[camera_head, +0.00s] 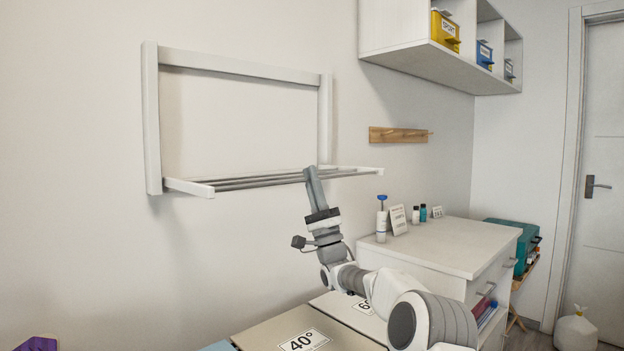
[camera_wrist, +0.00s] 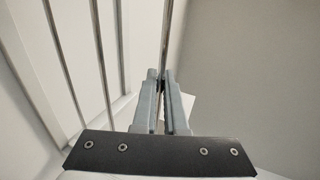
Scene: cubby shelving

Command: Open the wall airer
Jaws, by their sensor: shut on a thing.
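The white wall airer (camera_head: 152,120) is fixed to the wall, with an upright rectangular frame. Its rack of thin grey bars (camera_head: 250,182) stands out from the frame's bottom, about level. My gripper (camera_head: 312,172) reaches up to the rack's front edge from below. In the wrist view my gripper (camera_wrist: 161,80) has its two grey fingers closed around a thin bar (camera_wrist: 166,40) that runs away between the fingertips. Other rack bars (camera_wrist: 101,55) show to the left. The exact grip spot on the bar is partly hidden by the fingers.
A white cabinet (camera_head: 455,245) with small bottles and cards stands right of my arm. Laundry bins with lids, one labelled 40° (camera_head: 303,341), lie below. A wall cubby (camera_head: 425,58) and a wooden peg rail (camera_head: 397,135) are at upper right. Space before the airer is clear.

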